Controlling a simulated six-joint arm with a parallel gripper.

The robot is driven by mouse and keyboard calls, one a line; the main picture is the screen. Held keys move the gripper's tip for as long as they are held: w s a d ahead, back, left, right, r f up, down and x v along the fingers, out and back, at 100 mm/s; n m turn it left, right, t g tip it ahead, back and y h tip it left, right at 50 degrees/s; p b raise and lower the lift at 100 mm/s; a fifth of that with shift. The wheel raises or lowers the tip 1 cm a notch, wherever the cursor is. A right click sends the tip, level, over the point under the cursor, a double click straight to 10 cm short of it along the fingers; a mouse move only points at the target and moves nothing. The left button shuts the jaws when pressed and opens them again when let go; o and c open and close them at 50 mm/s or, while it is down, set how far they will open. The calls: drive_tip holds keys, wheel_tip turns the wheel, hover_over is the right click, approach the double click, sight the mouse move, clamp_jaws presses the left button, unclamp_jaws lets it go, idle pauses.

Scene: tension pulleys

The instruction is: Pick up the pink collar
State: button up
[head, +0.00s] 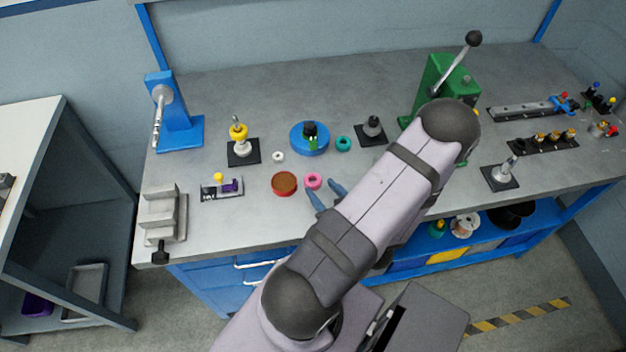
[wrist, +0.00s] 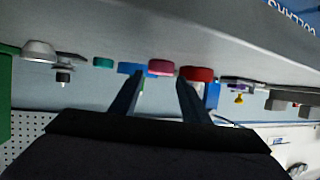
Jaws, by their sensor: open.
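The pink collar (head: 313,180) is a small ring lying flat on the grey bench, just right of a reddish-brown round piece. It also shows in the wrist view (wrist: 161,68), beyond and between my two fingers, with the red piece (wrist: 196,73) to its right. My gripper (head: 326,191) has blue fingers, open and empty, close to the pink collar on its right and near side. In the wrist view my gripper (wrist: 160,85) appears as two dark, spread fingers. Part of the gripper is hidden behind my own arm in the head view.
The reddish-brown round piece (head: 284,183) lies close left of the collar. A teal ring (head: 343,144), a white ring (head: 278,157) and a blue round base (head: 309,138) stand behind. A green lever press (head: 445,85) stands at back right. The bench left of the brown piece has some free room.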

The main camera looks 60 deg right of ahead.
sight(316, 184)
drive_tip(key=p+x, duration=0.1)
drive_tip(key=x, duration=0.1)
drive_tip(key=shift+w+d+p, duration=0.1)
drive_tip(key=shift+w+p, duration=0.2)
drive_tip(key=shift+w, duration=0.15)
drive_tip(key=shift+x, duration=0.8)
drive_tip(key=shift+s+f, duration=0.1)
drive_tip(key=shift+f, duration=0.05)
drive_tip(key=c, duration=0.7)
drive_tip(key=shift+r, duration=0.2)
drive_tip(key=shift+r, duration=1.05)
wheel_tip(316, 184, up, 7)
drive_tip(key=shift+f+p, duration=0.25)
drive_tip(key=shift+p, duration=0.15)
drive_tip(key=shift+r+p, duration=0.55)
